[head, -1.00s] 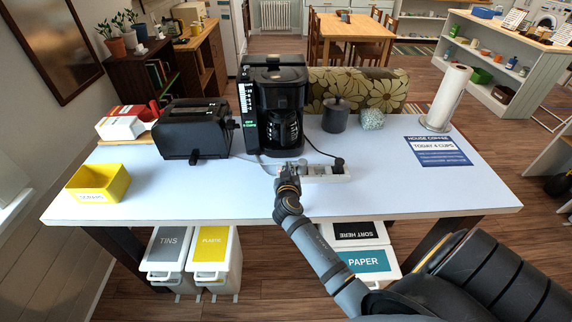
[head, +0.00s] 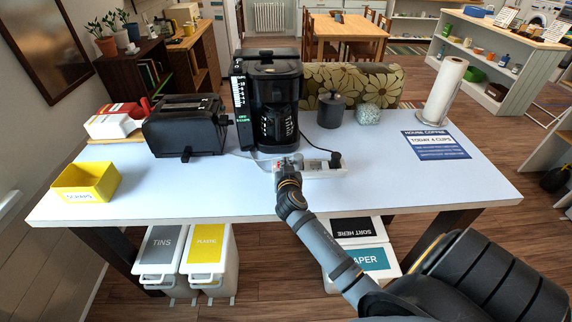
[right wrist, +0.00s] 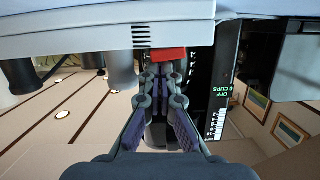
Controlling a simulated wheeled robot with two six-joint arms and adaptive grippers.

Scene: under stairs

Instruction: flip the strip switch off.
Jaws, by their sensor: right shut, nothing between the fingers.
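The white power strip (head: 325,169) lies on the table in front of the coffee machine, with a black plug at its right end. My right gripper (head: 288,165) is at the strip's left end, its fingers shut and empty. In the right wrist view the strip (right wrist: 105,28) spans the top, and its red switch (right wrist: 168,54) shows just beyond the closed fingertips (right wrist: 163,76). The fingertips overlap the switch's lower edge in that picture; I cannot tell whether they touch it or which way it is tilted. My left gripper is out of view.
The black coffee machine (head: 272,95) stands right behind the strip, its display reading OFF in the right wrist view. A black toaster (head: 186,126) and yellow scraps box (head: 86,183) are to the left. A dark canister (head: 331,110) is behind. The table's front right is clear.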

